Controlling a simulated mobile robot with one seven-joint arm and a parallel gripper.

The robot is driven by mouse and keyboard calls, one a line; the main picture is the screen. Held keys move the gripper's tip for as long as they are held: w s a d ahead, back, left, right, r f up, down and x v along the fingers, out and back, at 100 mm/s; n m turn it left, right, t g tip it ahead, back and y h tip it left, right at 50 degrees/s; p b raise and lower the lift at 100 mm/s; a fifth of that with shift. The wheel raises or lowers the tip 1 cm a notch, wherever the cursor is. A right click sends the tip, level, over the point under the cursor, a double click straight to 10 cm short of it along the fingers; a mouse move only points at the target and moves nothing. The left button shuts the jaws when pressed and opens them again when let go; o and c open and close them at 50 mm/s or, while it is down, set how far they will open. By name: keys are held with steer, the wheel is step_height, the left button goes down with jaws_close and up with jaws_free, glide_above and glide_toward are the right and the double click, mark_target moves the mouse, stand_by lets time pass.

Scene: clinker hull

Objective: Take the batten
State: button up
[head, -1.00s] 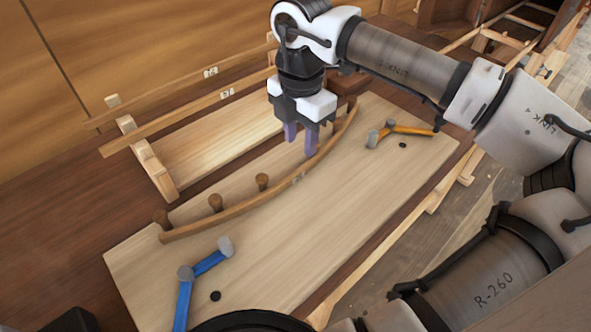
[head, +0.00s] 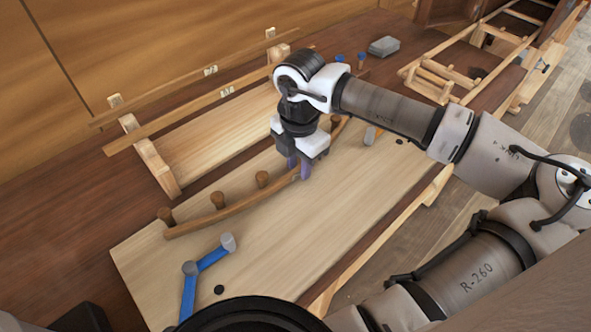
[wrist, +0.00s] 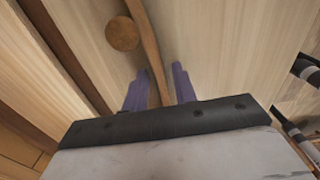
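The batten (head: 226,212) is a thin, curved brown strip lying on the pale board, bent along a row of round wooden pegs (head: 217,201). My gripper (head: 298,169) is lowered over the middle of the batten and points down. In the wrist view the batten (wrist: 150,48) runs between the two purple fingers (wrist: 160,86), one on each side, with small gaps showing. The gripper looks open. A peg (wrist: 122,34) stands just left of the batten there. My gripper and arm hide part of the batten's far half in the head view.
A blue hinged tool (head: 207,261) lies at the near left of the board (head: 270,260). Another tool (head: 371,134) is partly behind my arm. Straight strips (head: 185,119) rest on a wooden rack behind. A grey block (head: 384,46) sits farther back.

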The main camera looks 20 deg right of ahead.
jaws_close()
